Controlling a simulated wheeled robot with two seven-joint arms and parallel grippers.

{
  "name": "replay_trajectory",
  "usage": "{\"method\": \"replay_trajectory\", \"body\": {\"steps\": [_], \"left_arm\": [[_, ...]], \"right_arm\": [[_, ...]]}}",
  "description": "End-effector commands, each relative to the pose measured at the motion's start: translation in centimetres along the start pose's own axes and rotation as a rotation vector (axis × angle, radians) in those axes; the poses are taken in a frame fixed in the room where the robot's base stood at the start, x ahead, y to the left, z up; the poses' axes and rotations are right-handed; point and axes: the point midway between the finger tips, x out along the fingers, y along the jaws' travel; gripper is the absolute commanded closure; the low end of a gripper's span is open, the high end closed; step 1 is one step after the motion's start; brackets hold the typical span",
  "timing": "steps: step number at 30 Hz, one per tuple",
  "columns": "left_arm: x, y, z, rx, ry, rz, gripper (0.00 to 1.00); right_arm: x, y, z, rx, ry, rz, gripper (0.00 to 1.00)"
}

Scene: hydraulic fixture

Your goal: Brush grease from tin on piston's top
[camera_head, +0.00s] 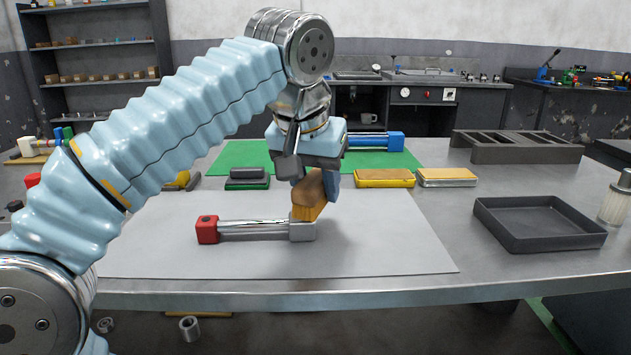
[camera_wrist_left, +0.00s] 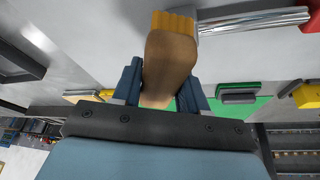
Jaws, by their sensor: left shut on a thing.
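My left gripper (camera_head: 315,182) is shut on the wooden handle of a brush (camera_head: 309,197). The brush points down, its yellow-tan bristles at or very near the grey end block of the piston (camera_head: 255,226); I cannot tell if they touch. The piston lies on a grey sheet, with a red block at its left end and a chrome rod between. In the left wrist view the brush (camera_wrist_left: 169,62) sits between the fingers, bristles beside the piston's rod end (camera_wrist_left: 255,20). No grease tin can be made out. My right gripper is not in view.
Yellow (camera_head: 384,178) and tan (camera_head: 447,177) blocks and a dark green block (camera_head: 247,178) lie behind the grey sheet (camera_head: 390,240). A blue cylinder (camera_head: 390,141) lies on the green mat (camera_head: 232,155). A dark tray (camera_head: 540,238) and slotted rack (camera_head: 515,152) stand at right.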

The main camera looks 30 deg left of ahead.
Motion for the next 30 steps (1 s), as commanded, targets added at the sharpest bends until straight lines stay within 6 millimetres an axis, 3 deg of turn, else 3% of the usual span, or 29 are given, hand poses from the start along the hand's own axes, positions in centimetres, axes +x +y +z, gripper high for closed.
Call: {"method": "replay_trajectory", "body": {"steps": [30], "left_arm": [[0.84,-0.02,0.37,0.0,0.0,0.0,0.92]], "right_arm": [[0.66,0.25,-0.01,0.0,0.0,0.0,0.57]]}}
